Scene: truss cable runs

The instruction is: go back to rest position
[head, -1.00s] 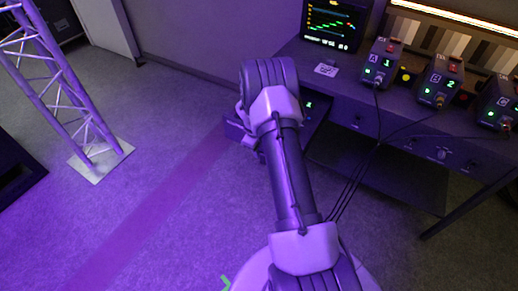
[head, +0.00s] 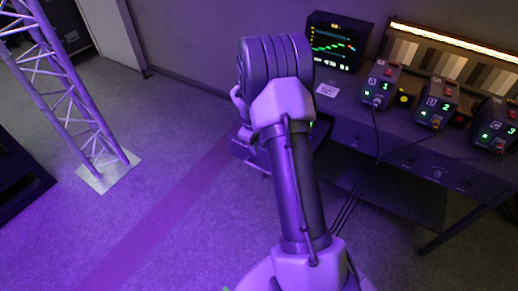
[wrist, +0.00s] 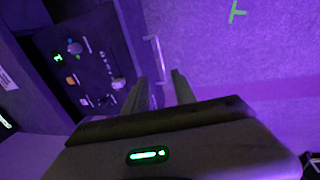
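My arm reaches up through the middle of the head view, and its bent joint hides most of my gripper there. In the wrist view, the two fingers of my gripper (wrist: 160,80) stand apart with the floor showing between them. I see nothing held. A dark panel (wrist: 88,62) with several knobs and small lights lies left of the fingers in the wrist view. A thin pale bar (wrist: 158,55) shows just beyond the fingertips; I cannot tell whether it is touched.
A desk (head: 350,140) with a monitor (head: 338,42) and numbered cable boxes (head: 381,86) stands at the right. Cables hang from the boxes near my arm. A truss tower (head: 70,100) stands at the left on a pale plate (head: 108,175). The floor between is clear.

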